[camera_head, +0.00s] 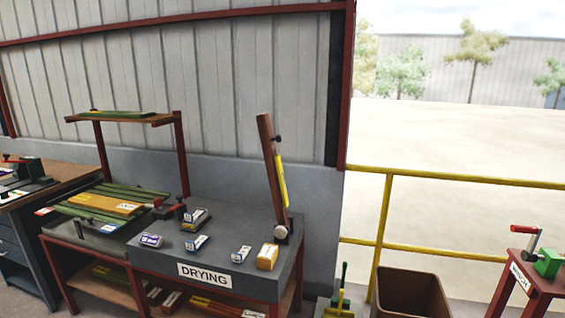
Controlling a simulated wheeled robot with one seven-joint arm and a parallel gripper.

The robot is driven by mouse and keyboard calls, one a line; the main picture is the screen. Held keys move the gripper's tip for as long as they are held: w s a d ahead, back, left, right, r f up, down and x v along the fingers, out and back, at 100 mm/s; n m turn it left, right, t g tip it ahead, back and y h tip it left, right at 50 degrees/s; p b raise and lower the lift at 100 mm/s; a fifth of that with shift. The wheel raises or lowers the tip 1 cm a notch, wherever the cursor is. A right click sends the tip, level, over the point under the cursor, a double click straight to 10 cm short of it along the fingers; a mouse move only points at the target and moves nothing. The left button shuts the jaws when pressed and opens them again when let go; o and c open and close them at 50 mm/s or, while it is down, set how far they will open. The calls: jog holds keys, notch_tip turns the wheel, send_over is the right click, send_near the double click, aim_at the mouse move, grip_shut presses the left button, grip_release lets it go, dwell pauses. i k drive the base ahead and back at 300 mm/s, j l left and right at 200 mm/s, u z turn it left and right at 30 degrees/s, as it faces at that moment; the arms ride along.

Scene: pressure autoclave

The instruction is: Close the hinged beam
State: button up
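The hinged beam (269,160) is a long red-brown bar. It stands raised and nearly upright, tilted slightly to the left, at the right end of the drying table (205,248). A round silver pivot (281,233) shows at its lower end. A small dark knob (278,138) sticks out on its right side near the top. A yellow strip (281,182) runs along its right side. My gripper is not in view, and nothing is seen touching the beam.
Small labelled boxes lie on the table, including a tan one (267,256) near the pivot. Green and yellow boards (105,204) lie at left under a raised shelf (120,118). A yellow railing (450,177), brown bin (410,292) and red stand (535,282) are at right.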

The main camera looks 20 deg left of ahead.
aim_at(273, 161)
jog(key=i+u, duration=0.25)
jog(key=i, duration=0.3)
jog(key=i+l+u, duration=0.25)
jog(key=i, duration=0.25)
jog(key=i+l+u, duration=0.25)
jog(key=i, duration=0.3)
jog(key=i+l+u, duration=0.25)
jog(key=i, duration=0.25)
jog(key=l, duration=0.1)
